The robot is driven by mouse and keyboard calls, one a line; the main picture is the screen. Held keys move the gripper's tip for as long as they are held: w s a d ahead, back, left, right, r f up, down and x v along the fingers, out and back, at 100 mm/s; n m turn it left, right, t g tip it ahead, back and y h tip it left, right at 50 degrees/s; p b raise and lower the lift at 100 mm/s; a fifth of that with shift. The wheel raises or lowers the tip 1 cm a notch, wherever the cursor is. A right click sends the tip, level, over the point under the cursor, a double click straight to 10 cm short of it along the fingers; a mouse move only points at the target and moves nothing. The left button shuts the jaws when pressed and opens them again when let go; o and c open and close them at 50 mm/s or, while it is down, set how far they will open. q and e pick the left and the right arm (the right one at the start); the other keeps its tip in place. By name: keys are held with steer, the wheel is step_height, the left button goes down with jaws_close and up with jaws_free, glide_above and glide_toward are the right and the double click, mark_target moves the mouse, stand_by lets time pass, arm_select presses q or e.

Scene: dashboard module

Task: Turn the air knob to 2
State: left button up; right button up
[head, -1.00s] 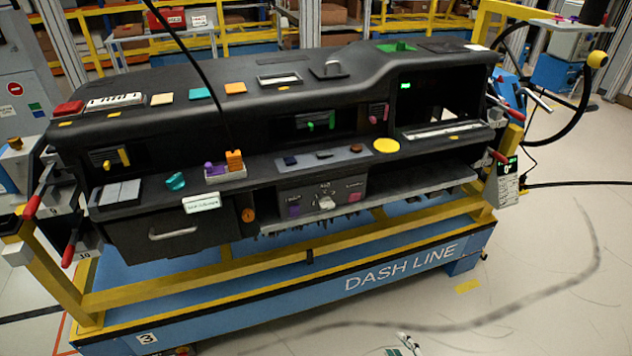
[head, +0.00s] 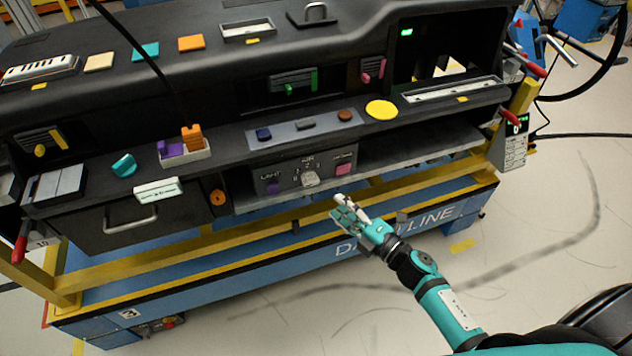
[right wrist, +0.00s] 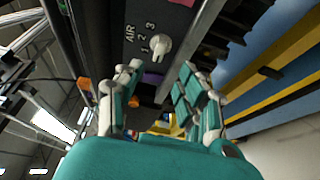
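The air knob (head: 310,179) is a small pale knob on the dark control panel below the dashboard shelf. It sits between the purple light knob (head: 273,188) and a pink control (head: 344,169). In the right wrist view the air knob (right wrist: 160,47) stands beside the AIR label and the numbers 1, 2 and 3; I cannot tell which number it points at. My right gripper (head: 342,206) is in front of and below the panel, to the right of the knob and apart from it. Its fingers (right wrist: 160,82) are spread and empty. My left gripper is not in view.
The panel's lower edge and the yellow frame rail (head: 270,226) lie close to my right gripper. A drawer with a grey handle (head: 130,224) is to the left. An open shelf (head: 420,146) is to the right. The floor around my right arm is clear.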

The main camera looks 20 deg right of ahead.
mark_target(314, 184)
steer(key=x, duration=0.8)
steer(key=shift+p, duration=0.4)
steer(key=shift+w+a, duration=0.25)
steer(key=shift+w, duration=0.35)
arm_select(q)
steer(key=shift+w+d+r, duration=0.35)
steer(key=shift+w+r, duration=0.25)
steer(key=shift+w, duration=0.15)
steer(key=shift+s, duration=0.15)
arm_select(e)
steer(key=shift+c, duration=0.4)
jaws_close()
